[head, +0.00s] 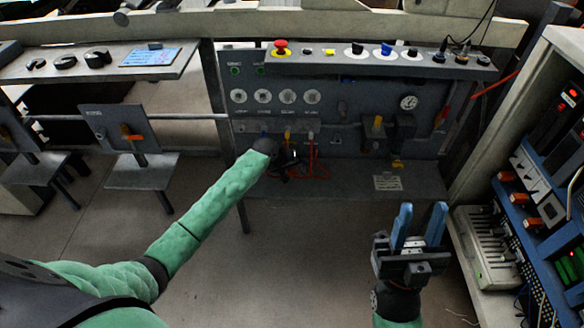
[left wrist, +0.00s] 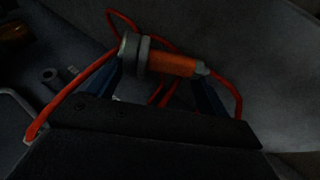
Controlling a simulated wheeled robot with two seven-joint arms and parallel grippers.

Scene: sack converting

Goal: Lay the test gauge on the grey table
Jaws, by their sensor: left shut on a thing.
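My left gripper (head: 288,163) is in front of the lower part of the grey panel, small and dark in the head view. In the left wrist view its blue fingers (left wrist: 162,82) are shut on an orange piece with a grey metal collar and a red hose (left wrist: 172,64). This looks like the test gauge; no dial face shows. Red hose loops (head: 318,172) hang by the gripper in the head view. The grey table (head: 345,185) looks like the ledge below the panel, beneath my left gripper. My right gripper (head: 420,222) is open and empty, fingers up, at lower right.
The panel (head: 345,110) carries dials, valves and a red stop button (head: 281,46). A white label (head: 388,183) lies on the ledge's right part. Grey stands (head: 143,172) are at left.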

